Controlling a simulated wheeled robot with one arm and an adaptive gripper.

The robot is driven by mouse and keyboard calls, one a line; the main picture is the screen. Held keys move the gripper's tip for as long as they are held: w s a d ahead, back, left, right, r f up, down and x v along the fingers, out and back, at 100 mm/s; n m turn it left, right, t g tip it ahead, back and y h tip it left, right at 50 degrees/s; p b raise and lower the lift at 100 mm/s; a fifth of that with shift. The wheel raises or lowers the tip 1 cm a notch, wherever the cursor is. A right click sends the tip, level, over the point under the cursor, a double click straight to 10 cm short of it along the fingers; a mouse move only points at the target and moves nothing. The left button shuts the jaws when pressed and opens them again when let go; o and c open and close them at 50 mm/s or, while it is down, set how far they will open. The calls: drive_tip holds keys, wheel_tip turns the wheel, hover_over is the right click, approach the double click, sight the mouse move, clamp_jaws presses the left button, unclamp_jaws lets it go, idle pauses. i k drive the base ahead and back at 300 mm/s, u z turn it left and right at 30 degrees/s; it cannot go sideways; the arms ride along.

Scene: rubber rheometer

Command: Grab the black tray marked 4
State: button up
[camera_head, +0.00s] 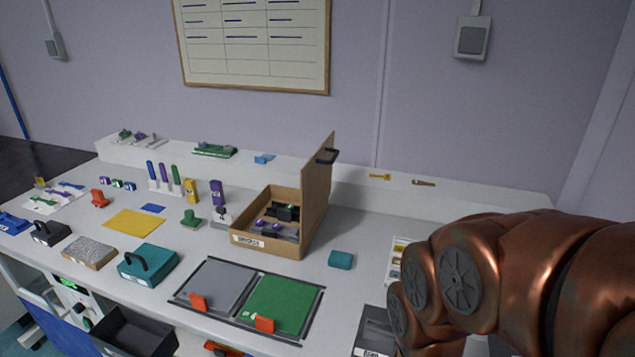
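I cannot make out a black tray with a readable 4 on it. An open black tray (137,331) sticks out at the front left edge of the bench, with no number legible. A dark grey box (376,330) with a white label stands at the front right, partly hidden by my copper-coloured arm. A small black block with a handle (50,233) sits at the far left. My arm reaches in from the right edge; my gripper is out of view.
The white bench (180,283) holds an open cardboard box (262,244) with its lid upright, a grey panel (218,281) and green panel (281,303), a teal handled block (148,263) and several small coloured parts. A raised shelf (440,195) runs along the back. The right rear bench is fairly clear.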

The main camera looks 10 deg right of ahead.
sight(279, 210)
drive_tip(key=u, duration=0.05)
drive_tip(key=k, duration=0.5)
drive_tip(key=u, duration=1.8)
drive_tip(key=i, duration=1.75)
drive_tip(key=z, duration=1.05)
drive_tip(key=i, duration=0.45)
drive_tip(key=z, duration=0.1)
